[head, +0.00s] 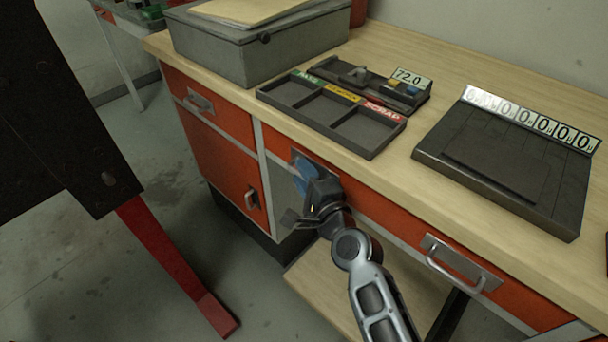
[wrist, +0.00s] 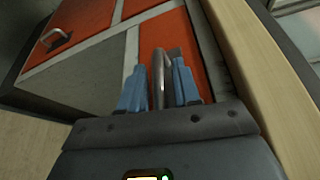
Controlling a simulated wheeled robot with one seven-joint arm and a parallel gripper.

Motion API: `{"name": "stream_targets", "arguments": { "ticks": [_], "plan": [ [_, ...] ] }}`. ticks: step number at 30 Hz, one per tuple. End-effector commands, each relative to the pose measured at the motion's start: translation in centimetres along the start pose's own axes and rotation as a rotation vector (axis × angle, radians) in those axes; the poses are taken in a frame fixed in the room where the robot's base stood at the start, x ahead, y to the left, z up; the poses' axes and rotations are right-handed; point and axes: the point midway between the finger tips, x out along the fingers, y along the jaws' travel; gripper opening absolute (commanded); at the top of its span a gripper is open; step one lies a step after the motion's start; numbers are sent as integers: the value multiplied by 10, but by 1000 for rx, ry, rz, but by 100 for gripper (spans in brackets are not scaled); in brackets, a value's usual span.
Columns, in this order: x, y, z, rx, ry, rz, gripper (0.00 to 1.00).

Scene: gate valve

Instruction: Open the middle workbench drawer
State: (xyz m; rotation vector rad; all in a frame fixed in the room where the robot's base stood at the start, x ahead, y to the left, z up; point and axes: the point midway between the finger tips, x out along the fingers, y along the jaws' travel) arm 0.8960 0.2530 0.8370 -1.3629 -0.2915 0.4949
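The orange middle drawer (head: 372,214) is in the front of the wooden-topped workbench and looks shut. Its metal handle mostly hides behind my gripper (head: 304,172) in the head view. In the wrist view the handle (wrist: 158,82) stands between the two blue fingers of my gripper (wrist: 160,76). One finger is on each side of the bar, with narrow gaps visible. The fingers look open around the handle, not closed on it.
The left drawer (head: 226,120) and a cabinet door (head: 222,168) are beside it; a right handle (head: 460,264) is further along. A divided tray (head: 372,140), grey box (head: 232,50) and dark display unit (head: 505,168) stand on the worktop (head: 400,160). A red-legged dark object (head: 60,120) stands left.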

Motion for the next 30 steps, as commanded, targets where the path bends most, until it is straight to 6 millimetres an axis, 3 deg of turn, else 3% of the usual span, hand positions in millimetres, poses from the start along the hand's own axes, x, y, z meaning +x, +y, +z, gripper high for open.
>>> {"name": "stream_targets", "arguments": {
  "ticks": [9,30],
  "plan": [
    [0,0,0,0,0,0,1],
    [0,1,-2,0,0,1,0]
  ]
}}
